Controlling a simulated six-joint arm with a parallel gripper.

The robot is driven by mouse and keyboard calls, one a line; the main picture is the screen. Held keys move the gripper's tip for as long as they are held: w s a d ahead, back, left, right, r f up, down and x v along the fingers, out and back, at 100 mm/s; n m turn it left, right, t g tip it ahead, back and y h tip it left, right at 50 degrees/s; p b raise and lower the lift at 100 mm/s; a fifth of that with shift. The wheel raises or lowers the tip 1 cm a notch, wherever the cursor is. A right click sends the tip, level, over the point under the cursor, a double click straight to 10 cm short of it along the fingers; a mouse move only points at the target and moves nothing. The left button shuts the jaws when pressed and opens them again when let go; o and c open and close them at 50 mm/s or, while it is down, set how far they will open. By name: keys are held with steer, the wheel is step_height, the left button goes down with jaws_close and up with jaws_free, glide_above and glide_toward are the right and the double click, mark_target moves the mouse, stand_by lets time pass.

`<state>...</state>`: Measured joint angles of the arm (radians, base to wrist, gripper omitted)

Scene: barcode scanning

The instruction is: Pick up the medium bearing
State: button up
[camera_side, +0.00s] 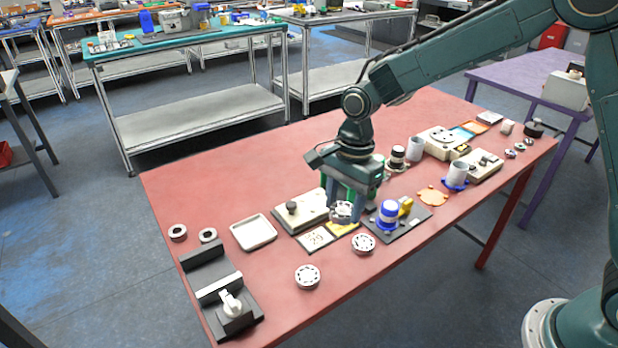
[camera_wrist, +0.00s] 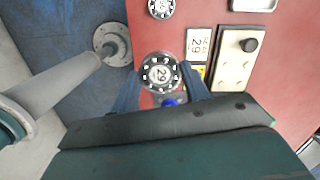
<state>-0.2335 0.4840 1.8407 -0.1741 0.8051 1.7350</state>
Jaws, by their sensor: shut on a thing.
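My gripper (camera_side: 343,206) is over the red table, pointing down, with its fingers shut on a silver-and-black ball bearing (camera_side: 341,213). Two similar bearings lie flat on the table in the side view, one just in front of the gripper (camera_side: 363,243) and one nearer the front edge (camera_side: 307,277). One loose bearing is at the top of the wrist view (camera_wrist: 161,8).
A beige panel with a black knob (camera_side: 300,211) and a 29 card (camera_side: 315,239) lie left of my gripper. A dark plate with a blue part (camera_side: 388,215) is close on its right. A white tray (camera_side: 253,232) and black fixture (camera_side: 215,285) stand left. Front-middle table is mostly clear.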

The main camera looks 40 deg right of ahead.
mark_target(343, 208)
steer(key=shift+r, duration=2.75)
steer(key=w+d+f+n+h, duration=0.1)
steer(key=w+d+f+n, duration=0.1)
steer(key=w+n, duration=0.4)
steer(key=w+d+f+n+h, duration=0.1)
steer(key=w+f+n, duration=0.3)
steer(key=n, duration=1.1)
steer(key=w+d+f+n, duration=0.3)
steer(key=w+n, duration=0.4)
steer(key=n, duration=0.4)
steer(key=shift+w+f+h, duration=0.25)
steer(key=shift+w+h, duration=0.05)
steer(key=shift+h, duration=0.1)
